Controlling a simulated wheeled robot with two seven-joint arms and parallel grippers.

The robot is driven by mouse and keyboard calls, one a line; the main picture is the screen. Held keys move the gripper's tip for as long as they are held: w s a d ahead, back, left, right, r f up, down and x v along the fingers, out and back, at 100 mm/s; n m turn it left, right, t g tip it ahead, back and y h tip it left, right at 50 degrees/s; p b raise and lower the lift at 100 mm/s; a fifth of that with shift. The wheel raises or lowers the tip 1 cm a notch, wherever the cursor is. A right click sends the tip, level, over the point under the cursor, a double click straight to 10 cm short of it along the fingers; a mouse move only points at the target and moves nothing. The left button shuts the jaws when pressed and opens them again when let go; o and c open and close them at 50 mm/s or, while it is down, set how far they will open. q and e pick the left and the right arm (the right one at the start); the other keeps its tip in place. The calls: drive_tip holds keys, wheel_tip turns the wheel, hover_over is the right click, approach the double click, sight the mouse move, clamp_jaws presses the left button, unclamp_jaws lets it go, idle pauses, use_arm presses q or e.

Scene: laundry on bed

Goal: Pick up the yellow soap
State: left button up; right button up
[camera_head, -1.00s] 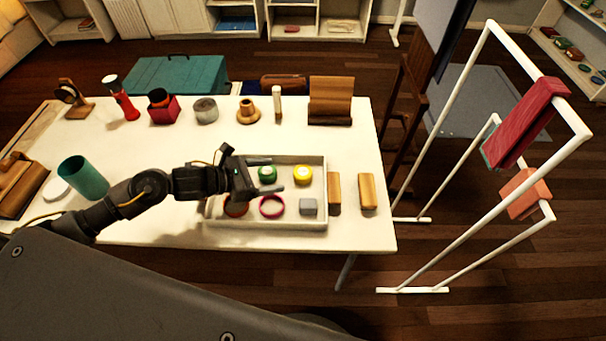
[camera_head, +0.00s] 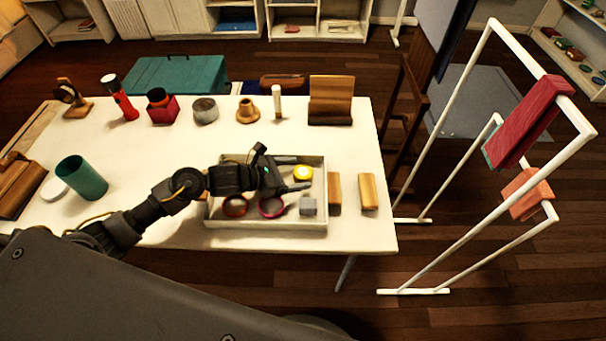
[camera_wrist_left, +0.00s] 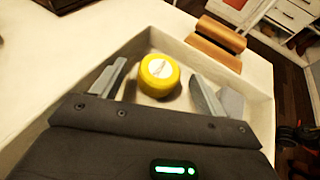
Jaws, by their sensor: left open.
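The yellow soap (camera_head: 303,173) is a round yellow piece with a pale label on top. It lies in the right part of the white tray (camera_head: 265,225). My left gripper (camera_head: 296,174) reaches over the tray from the left, with its fingers on either side of the soap's near side in the picture. In the left wrist view the soap (camera_wrist_left: 159,75) sits ahead and between the two spread fingers (camera_wrist_left: 157,90), with gaps on both sides. The left gripper is open and empty. The green round item seen earlier is hidden behind the gripper. My right gripper is not in view.
In the tray are a brown ring (camera_head: 235,207), a magenta ring (camera_head: 271,207) and a grey block (camera_head: 308,206). Two wooden blocks (camera_head: 334,191) (camera_head: 368,191) stand right of the tray. Several items line the table's back. The table's front right is clear.

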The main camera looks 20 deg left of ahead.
use_arm(q)
drive_tip(key=shift+c, duration=0.2)
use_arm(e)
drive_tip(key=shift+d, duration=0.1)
use_arm(q)
drive_tip(key=c, duration=1)
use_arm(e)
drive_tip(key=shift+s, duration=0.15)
use_arm(q)
drive_tip(key=shift+c, duration=0.2)
drive_tip(key=shift+r, duration=0.45)
wheel_tip(320, 180, up, 3)
drive_tip(key=shift+f+p, duration=0.2)
drive_tip(key=shift+p, duration=0.6)
drive_tip(key=s+r+p, duration=0.3)
drive_tip(key=s+r, duration=0.6)
drive_tip(key=s, duration=0.4)
drive_tip(key=shift+s+r, duration=0.3)
drive_tip(key=shift+s, duration=0.1)
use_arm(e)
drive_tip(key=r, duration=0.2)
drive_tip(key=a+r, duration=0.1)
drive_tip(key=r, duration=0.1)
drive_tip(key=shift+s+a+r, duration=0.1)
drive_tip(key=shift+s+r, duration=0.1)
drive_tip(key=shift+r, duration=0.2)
